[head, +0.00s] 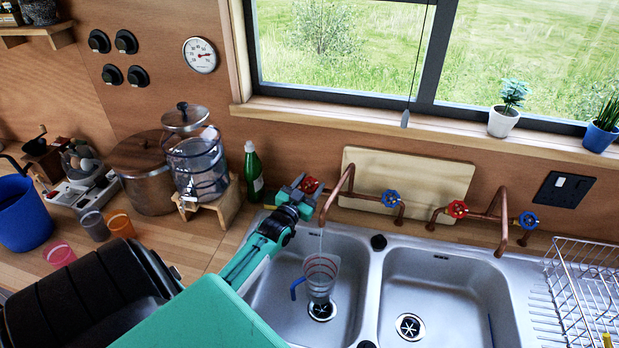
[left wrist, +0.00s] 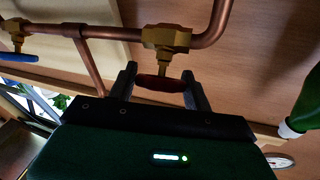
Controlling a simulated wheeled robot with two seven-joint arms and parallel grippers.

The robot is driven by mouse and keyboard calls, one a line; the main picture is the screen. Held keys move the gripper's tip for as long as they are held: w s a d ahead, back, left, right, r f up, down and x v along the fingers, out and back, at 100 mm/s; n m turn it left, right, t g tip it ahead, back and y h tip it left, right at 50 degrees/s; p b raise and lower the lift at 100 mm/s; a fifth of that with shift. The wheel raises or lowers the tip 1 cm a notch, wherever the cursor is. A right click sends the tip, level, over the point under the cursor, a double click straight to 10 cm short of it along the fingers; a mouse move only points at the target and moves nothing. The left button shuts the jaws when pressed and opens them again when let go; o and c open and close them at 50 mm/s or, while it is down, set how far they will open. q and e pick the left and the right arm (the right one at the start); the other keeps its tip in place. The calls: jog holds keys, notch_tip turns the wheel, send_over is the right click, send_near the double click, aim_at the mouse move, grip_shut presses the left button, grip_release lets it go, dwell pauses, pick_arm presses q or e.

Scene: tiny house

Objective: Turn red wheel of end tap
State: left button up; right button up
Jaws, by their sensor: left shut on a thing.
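The end tap is a copper pipe (head: 337,196) over the left basin, with a red wheel (head: 310,185) on its left end and a blue wheel (head: 390,198) on its right. My left gripper (head: 297,190) reaches in from the left and is shut on the red wheel. In the left wrist view the red wheel (left wrist: 160,83) sits edge-on between the two fingers, below a brass valve (left wrist: 166,38). A thin stream seems to fall from the spout into a clear measuring cup (head: 321,272) with a blue handle in the left basin. My right gripper is not in view.
A second tap (head: 480,212) with red and blue wheels stands over the right basin (head: 445,285). A green bottle (head: 253,170) and a glass dispenser (head: 197,165) stand left of the held wheel. A wooden board (head: 430,180) leans behind the taps. A wire rack (head: 590,290) is at right.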

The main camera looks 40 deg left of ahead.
pick_arm(q)
jog(key=shift+n+y, duration=0.6)
jog(key=shift+y, duration=0.1)
jog(key=o, duration=1)
jog(key=shift+c, duration=0.2)
jog(key=shift+s+d+f, duration=0.15)
jog(key=shift+s+f, duration=0.05)
jog(key=shift+s, duration=0.25)
jog(key=b+v, duration=0.4)
jog(key=v, duration=0.9)
jog(key=shift+r, duration=0.25)
